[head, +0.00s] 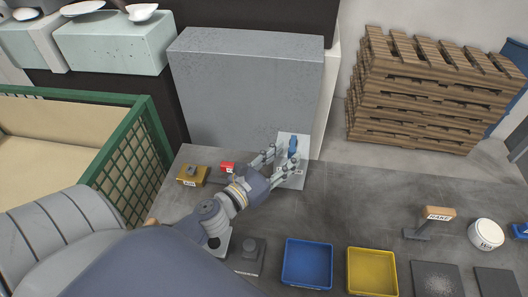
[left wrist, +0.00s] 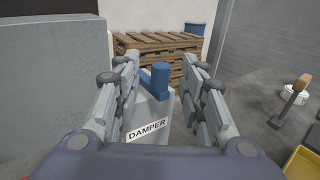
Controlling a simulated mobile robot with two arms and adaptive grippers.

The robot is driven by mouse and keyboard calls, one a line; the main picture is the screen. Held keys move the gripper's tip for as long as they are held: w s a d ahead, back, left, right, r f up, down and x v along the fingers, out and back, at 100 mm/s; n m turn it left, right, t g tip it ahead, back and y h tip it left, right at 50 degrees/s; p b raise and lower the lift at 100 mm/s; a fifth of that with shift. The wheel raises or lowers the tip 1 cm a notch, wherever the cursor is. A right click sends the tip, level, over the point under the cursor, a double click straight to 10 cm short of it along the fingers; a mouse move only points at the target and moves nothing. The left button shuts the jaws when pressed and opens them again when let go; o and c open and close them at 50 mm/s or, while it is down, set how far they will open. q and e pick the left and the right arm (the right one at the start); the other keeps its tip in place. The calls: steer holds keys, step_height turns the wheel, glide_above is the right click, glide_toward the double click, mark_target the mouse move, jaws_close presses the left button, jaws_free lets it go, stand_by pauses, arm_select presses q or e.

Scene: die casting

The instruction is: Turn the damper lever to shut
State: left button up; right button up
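The damper is a pale grey block (head: 300,174) at the back edge of the table, below the big grey cabinet. Its blue lever (head: 293,146) sits on top. In the left wrist view the blue lever (left wrist: 160,76) shows an upright round handle and an arm reaching left, above a "DAMPER" label (left wrist: 146,130). My left gripper (head: 281,160) is open, its fingers pointing at the lever. In the left wrist view the fingers (left wrist: 161,68) stand apart on either side of the handle; I cannot tell whether they touch it. My right gripper is not in view.
A yellow block (head: 192,176) and a red piece (head: 227,168) lie left of the arm. A blue tray (head: 307,264), a yellow tray (head: 372,272), a wooden-handled tool (head: 439,213) and a white round pot (head: 486,233) are in front and right.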

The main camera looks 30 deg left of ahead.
arm_select(q)
steer(key=s+a, duration=0.1)
steer(key=s, duration=0.7)
steer(key=shift+s+a, duration=0.2)
steer(key=shift+s, duration=0.2)
